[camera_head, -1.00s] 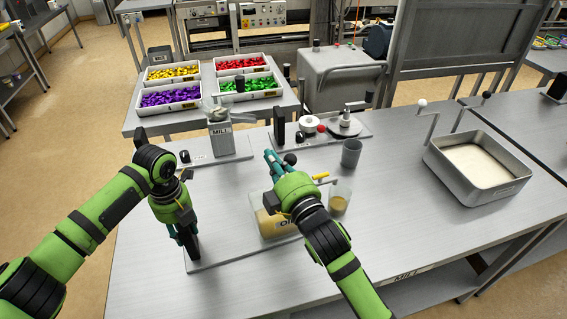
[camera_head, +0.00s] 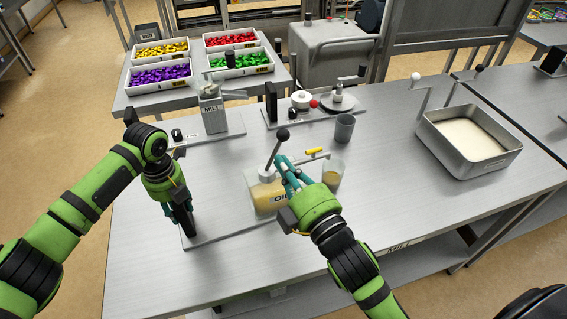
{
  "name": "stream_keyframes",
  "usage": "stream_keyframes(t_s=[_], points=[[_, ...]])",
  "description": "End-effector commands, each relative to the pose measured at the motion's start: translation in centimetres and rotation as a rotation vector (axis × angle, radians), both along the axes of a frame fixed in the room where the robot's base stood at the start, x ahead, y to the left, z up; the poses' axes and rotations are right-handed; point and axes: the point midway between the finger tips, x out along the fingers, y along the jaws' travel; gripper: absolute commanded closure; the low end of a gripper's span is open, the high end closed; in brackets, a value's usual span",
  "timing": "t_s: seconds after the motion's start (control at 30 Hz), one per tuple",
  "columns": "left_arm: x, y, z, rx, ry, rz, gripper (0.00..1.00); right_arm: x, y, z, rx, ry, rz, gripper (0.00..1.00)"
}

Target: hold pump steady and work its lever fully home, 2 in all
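The pump is a clear tank of amber oil marked OIL (camera_head: 262,197) on a grey base plate (camera_head: 222,236). Its lever (camera_head: 274,153) leans up and slightly right, with a black ball knob (camera_head: 282,135) at the top. My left gripper (camera_head: 184,222) is at the dark upright grip at the plate's left end, with its fingers apparently closed around it. A clear cup (camera_head: 333,174) with some amber oil stands under the yellow-tipped spout (camera_head: 314,151).
A grey cup (camera_head: 344,128) stands behind the pump. The mill (camera_head: 212,112) and another device (camera_head: 337,103) stand at the back of the table. A metal tray of pale material (camera_head: 497,172) is at the right. The table between pump and tray is clear.

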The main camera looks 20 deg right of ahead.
Motion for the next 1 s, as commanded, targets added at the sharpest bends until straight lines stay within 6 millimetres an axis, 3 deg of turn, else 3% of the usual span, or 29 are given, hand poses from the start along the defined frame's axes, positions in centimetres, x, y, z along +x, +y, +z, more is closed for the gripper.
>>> stream_keyframes(t_s=[0.07, 0.47, 1.0], points=[[-0.3, 0.0, -0.5, 0.002, 0.011, -0.002, 0.35, 0.0, 0.0, -0.1, 0.0, 0.0, 0.0, 1.0], [-0.1, -0.1, 0.4, -0.002, 0.002, 0.0, 0.35, 0.0, 0.0, 0.0, 0.0, 0.001, 0.001, 1.0], [0.0, -0.1, 10.2, 0.001, 0.005, 0.0, 0.35, 0.0, 0.0, 0.0, 0.0, 0.0, 0.0, 1.0]])
